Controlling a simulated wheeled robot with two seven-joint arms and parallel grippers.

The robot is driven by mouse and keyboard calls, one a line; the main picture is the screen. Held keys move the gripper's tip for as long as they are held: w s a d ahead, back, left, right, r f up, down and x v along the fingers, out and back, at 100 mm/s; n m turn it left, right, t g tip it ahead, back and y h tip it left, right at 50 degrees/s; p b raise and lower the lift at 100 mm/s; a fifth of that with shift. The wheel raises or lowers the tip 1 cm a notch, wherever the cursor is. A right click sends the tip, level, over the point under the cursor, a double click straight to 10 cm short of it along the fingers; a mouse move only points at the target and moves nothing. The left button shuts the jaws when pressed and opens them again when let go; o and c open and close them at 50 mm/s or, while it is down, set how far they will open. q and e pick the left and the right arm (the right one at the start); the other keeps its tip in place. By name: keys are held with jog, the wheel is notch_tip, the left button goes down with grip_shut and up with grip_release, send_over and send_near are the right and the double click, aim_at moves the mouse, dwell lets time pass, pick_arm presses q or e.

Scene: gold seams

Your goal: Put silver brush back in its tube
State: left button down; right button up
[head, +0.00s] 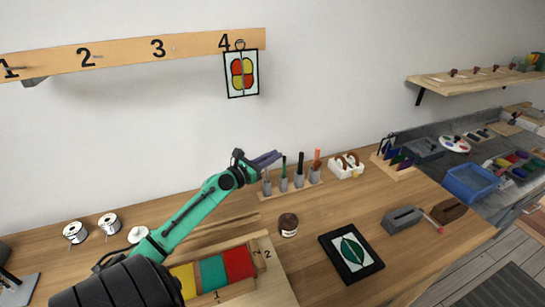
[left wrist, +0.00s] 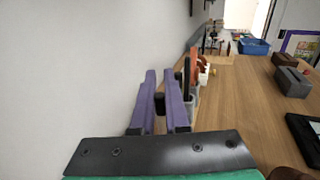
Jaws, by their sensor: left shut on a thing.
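My left gripper (head: 268,158) has purple fingers and is at the left end of a row of grey tubes near the wall. In the left wrist view its fingers (left wrist: 162,98) are shut on a thin thing, mostly hidden, which I take to be the silver brush. The leftmost tube (head: 267,187) stands just below the fingers. I cannot tell whether the brush's lower end is inside it. Other tubes (head: 299,181) hold a green, a black and an orange-handled brush. My right gripper is in neither view.
The tubes stand on a wooden base. A brown jar (head: 288,225), a framed leaf panel (head: 351,252) and a white holder (head: 346,166) are on the table. A tray with yellow, green and red blocks (head: 239,263) is at the front.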

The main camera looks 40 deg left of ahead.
pick_arm(q)
jog(key=shift+f+b, duration=0.3)
jog(key=shift+f, duration=0.15)
jog(key=shift+c, duration=1.9)
grip_release()
jog(key=shift+f, duration=0.1)
jog(key=shift+d, duration=0.1)
notch_tip(320, 180, up, 7)
jog(key=p, duration=0.7)
jog(key=shift+p, duration=0.4)
